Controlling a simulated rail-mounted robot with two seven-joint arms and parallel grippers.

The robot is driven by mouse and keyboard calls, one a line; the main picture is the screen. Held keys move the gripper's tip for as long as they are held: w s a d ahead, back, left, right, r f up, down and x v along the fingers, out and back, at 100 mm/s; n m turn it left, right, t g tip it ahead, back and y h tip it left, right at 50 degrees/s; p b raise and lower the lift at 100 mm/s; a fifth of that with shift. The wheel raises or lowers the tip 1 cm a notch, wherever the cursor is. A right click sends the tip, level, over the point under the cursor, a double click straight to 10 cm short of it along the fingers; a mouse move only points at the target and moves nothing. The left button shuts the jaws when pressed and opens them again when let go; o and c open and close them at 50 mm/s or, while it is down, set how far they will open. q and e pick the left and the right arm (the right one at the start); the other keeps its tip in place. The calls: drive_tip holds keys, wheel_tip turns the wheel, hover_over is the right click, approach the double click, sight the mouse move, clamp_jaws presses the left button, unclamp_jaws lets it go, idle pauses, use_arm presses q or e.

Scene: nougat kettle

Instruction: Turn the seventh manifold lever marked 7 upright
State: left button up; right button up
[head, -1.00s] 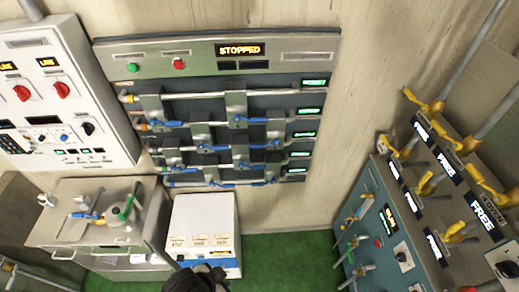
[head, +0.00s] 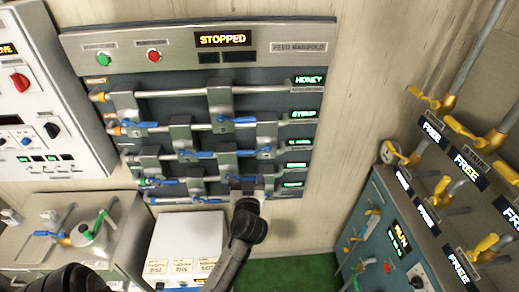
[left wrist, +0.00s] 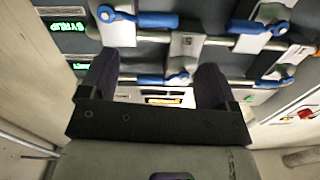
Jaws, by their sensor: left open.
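The feed manifold (head: 268,82) is a dark wall panel with several pipe rows, grey brackets and blue levers. Blue levers that show lie about level along their pipes, such as one in the top row (head: 237,120) and one in the second row (head: 196,154). The lever numbers are too small to read, so I cannot tell which is 7. My left gripper (head: 249,188) is at the panel's lower right, hiding part of the bottom rows. In the left wrist view its two dark fingers (left wrist: 156,85) are apart with nothing between them; blue levers (left wrist: 164,79) show beyond. My right gripper is not in view.
The manifold's display (head: 222,39) reads STOPPED. A white control cabinet (head: 45,100) hangs left. A bench (head: 120,245) with a kettle-like pot (head: 92,228) and a white box (head: 187,235) stand below. A teal console (head: 375,200) with yellow levers is at right. Green floor (head: 290,270) lies between.

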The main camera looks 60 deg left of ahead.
sight(246, 154)
use_arm(q)
drive_tip(key=w+a+p, duration=0.1)
drive_tip(key=w+a, duration=0.2)
drive_tip(key=a, duration=0.2)
drive_tip(key=w+a+n+p, duration=0.1)
drive_tip(key=w+a+p, duration=0.1)
drive_tip(key=w+a, duration=0.2)
drive_tip(key=shift+a, duration=1.25)
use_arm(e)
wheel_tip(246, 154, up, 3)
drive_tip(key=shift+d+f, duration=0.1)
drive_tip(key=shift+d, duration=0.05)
use_arm(q)
drive_tip(key=shift+c, duration=0.3)
drive_tip(key=c, duration=1)
drive_tip(key=shift+c, duration=1)
drive_tip(key=shift+r, duration=0.1)
